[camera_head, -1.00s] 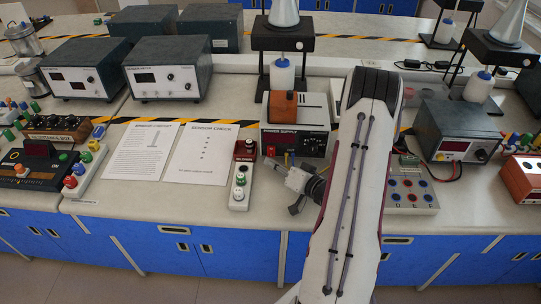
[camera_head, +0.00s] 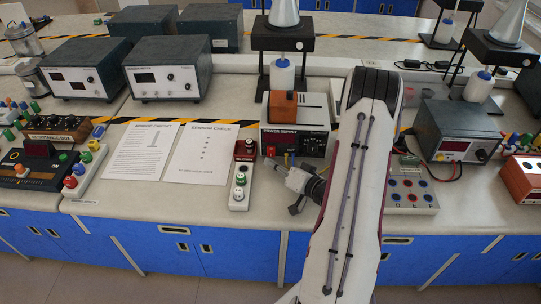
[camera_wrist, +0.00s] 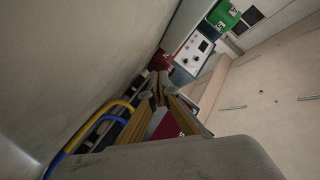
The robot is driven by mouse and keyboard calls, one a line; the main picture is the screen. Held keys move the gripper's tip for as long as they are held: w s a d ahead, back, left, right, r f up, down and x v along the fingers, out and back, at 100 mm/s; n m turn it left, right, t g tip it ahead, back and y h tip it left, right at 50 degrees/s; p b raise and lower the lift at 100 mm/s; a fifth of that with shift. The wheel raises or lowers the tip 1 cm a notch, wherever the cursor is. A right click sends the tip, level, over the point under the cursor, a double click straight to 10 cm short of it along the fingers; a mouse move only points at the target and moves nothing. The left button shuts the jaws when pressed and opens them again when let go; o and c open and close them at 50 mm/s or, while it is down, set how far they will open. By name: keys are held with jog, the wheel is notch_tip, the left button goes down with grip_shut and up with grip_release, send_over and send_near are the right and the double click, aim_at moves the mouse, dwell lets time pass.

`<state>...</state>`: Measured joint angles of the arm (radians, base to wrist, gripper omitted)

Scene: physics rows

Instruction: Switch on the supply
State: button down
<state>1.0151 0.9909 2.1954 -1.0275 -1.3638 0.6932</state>
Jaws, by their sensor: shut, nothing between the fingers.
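The power supply (camera_head: 312,141) is a box with a black front panel and a red patch at the panel's left side. It stands on the bench just left of my arm, with an orange block (camera_head: 283,106) on top. My gripper (camera_head: 275,166) is shut and empty, in front of the lower left part of the supply's front. I cannot tell whether it touches the panel. In the wrist view the closed fingers (camera_wrist: 157,82) show in the middle.
A small block with knobs (camera_head: 240,187) stands left of my gripper, and printed sheets (camera_head: 200,155) lie beyond it. Yellow and blue cables (camera_wrist: 95,130) run close to my fingers in the wrist view. A terminal box (camera_head: 411,190) is right of my arm.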

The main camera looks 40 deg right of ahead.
jog(key=shift+w+d+f, duration=0.1)
jog(key=shift+w+d, duration=0.4)
dwell(1.3)
jog(key=shift+s+a, duration=0.15)
dwell(0.3)
jog(key=shift+s+a, duration=0.35)
jog(key=shift+s+a, duration=0.1)
dwell(0.4)
jog(key=shift+s+a+r, duration=0.2)
jog(key=shift+s+a, duration=0.65)
jog(key=shift+s+a+r, duration=0.2)
jog(key=shift+s+a, duration=0.65)
jog(key=shift+w+r, duration=0.1)
jog(key=shift+w, duration=0.05)
